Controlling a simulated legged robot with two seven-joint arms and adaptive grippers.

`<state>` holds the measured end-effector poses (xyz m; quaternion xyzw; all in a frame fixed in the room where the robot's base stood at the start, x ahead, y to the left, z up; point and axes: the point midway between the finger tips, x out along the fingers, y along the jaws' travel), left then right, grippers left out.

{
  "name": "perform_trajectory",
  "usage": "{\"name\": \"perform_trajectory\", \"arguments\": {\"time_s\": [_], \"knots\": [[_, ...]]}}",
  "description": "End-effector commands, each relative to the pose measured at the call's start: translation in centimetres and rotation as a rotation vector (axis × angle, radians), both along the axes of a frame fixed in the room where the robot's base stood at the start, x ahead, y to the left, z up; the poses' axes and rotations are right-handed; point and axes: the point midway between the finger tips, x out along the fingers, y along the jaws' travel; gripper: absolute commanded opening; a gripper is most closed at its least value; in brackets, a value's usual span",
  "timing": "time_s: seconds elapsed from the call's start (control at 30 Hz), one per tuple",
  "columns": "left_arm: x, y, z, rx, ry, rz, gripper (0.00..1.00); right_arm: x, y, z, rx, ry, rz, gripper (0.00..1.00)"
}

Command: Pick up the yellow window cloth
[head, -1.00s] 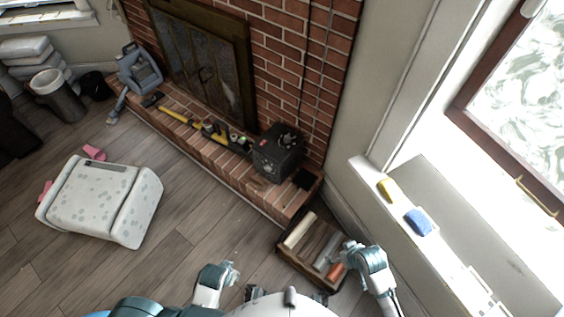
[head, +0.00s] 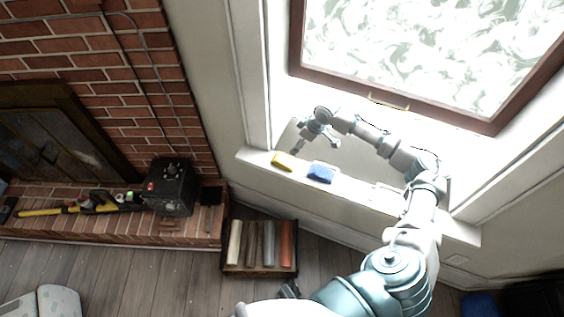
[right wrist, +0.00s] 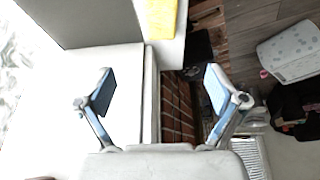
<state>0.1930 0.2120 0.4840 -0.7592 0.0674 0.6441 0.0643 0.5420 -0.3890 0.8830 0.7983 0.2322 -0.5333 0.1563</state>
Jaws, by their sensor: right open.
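The yellow window cloth (head: 282,161) lies on the white windowsill (head: 345,188), left of a blue cloth or sponge (head: 321,172). In the right wrist view the yellow cloth (right wrist: 157,15) shows at the top edge, partly cut off, beyond the fingertips. My right gripper (head: 315,145) is over the sill by the window, just behind and right of the yellow cloth and apart from it. In the wrist view its two fingers (right wrist: 160,88) are spread wide with nothing between them.
The window frame (head: 400,109) rises behind the sill. A wooden tray (head: 231,268) with several rolls stands on the floor below. A black box (head: 171,188) sits on the brick hearth (head: 120,226) at left.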

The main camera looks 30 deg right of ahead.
Motion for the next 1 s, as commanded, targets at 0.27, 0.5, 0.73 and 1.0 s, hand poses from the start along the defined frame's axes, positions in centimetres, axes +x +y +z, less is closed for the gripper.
{"name": "perform_trajectory", "arguments": {"time_s": [0.27, 0.5, 0.73, 1.0], "knots": [[1.2, -0.1, 2.5, -0.004, -0.013, 0.004, 0.37, 2.0, 1.7, -6.5, 0.000, 0.002, 0.004, 0.95], [1.7, 0.0, 4.4, -0.007, -0.018, 0.005, 0.37, 3.2, 2.6, -9.6, -0.006, 0.000, 0.003, 0.95], [2.0, -0.2, 5.6, -0.004, -0.022, 0.007, 0.37, 3.5, 2.8, -12.0, -0.003, 0.002, 0.003, 0.95], [2.3, -0.2, 7.8, -0.004, -0.028, 0.009, 0.37, 4.4, 3.5, -15.0, -0.001, -0.001, 0.004, 0.95]]}}
